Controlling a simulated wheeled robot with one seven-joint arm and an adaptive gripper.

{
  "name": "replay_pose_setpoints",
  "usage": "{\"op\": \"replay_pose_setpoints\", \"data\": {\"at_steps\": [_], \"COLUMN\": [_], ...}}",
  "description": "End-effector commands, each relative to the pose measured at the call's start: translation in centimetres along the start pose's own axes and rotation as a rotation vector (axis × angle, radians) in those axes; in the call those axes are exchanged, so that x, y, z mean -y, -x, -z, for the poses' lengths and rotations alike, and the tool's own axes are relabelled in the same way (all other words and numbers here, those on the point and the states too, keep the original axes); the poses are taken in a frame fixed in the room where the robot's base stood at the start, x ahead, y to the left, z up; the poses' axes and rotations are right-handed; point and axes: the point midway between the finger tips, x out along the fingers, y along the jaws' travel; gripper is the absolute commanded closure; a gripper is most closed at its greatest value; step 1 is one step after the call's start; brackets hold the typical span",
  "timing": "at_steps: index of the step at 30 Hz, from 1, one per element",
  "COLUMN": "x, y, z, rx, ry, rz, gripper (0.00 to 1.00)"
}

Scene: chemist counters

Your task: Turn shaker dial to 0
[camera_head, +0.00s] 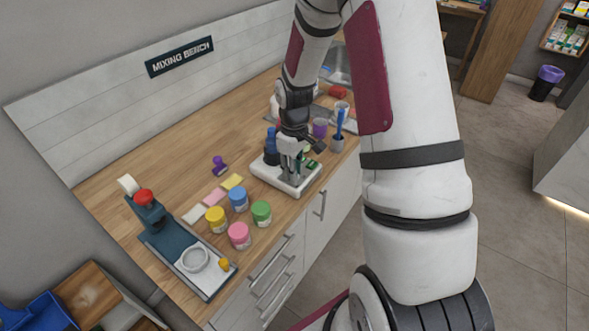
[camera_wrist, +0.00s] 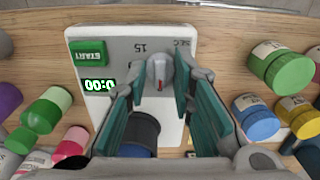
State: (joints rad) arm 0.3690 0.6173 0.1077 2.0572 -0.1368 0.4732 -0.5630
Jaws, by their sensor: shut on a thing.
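The shaker (camera_wrist: 120,50) is a white box on the wooden bench; it also shows in the head view (camera_head: 262,170). In the wrist view its grey dial (camera_wrist: 158,68) has a red mark toward the bottom of the picture, with "15" and "SEC" printed near it. A green START button (camera_wrist: 89,52) and a lit green display (camera_wrist: 99,86) showing zeros are left of the dial. My gripper (camera_wrist: 160,78) has one finger on each side of the dial and is shut on it. In the head view my gripper (camera_head: 289,172) hides the dial.
Coloured jars (camera_head: 238,200) stand left of the shaker, and cups (camera_head: 337,143) with a purple one stand right. A scale-like device with a red knob (camera_head: 144,196) is at far left.

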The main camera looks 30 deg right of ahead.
Motion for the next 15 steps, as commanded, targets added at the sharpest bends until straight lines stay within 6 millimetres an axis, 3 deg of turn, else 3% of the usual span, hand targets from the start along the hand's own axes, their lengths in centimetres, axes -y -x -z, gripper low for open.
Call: {"op": "replay_pose_setpoints", "data": {"at_steps": [8,9,10,11,15], "x": [0.10,0.10,0.10,0.10,0.06], "y": [-0.04,-0.04,-0.04,-0.04,-0.03], "z": [0.03,0.03,0.03,0.03,0.01], "rx": [0.000,0.001,0.001,0.001,0.001], "ry": [0.003,0.003,0.003,0.002,0.001], "rz": [0.001,0.001,0.001,0.001,0.001], "gripper": [1.00,0.69,0.62,0.56,0.56]}}
